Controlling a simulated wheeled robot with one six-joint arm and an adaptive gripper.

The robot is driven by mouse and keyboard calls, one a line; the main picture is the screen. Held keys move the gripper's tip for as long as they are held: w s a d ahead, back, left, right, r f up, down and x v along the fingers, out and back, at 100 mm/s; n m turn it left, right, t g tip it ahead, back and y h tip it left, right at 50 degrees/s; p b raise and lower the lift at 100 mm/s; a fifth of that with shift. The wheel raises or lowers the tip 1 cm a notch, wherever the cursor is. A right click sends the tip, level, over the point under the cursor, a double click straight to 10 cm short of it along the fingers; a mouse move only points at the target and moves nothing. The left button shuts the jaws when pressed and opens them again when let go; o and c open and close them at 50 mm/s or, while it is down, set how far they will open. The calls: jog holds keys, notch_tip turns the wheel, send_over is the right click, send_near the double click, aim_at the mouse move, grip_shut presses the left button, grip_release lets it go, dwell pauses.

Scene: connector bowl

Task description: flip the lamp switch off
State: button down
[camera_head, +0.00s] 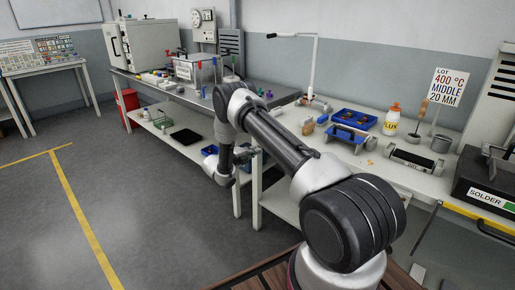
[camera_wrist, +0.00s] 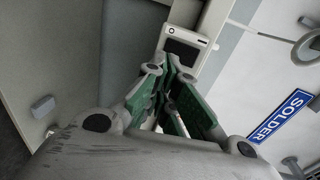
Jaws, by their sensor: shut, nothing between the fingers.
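The lamp is most likely the white angled one (camera_head: 314,70) at the back of the bench in the head view. In the wrist view a small white housing with a dark rectangular face (camera_wrist: 187,50) lies just beyond my fingertips; it looks like a switch, but I cannot read its position. My gripper (camera_wrist: 174,68) is shut and empty, its green-padded fingers pointing at this housing. I cannot tell whether the tips touch it. In the head view my forearm reaches down at the bench's front edge, and the gripper is mostly hidden there.
The bench (camera_head: 350,160) carries a blue tray (camera_head: 354,119), a flux bottle (camera_head: 392,120) and a black solder unit (camera_head: 485,185). A blue SOLDER label (camera_wrist: 280,116) shows beside my fingers in the wrist view. Floor (camera_head: 130,210) to the left is clear.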

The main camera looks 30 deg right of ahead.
jog(key=s+a+f, duration=0.1)
jog(key=s+a, duration=0.2)
jog(key=a, duration=0.6)
jog(key=shift+f, duration=0.4)
jog(key=shift+s, duration=0.1)
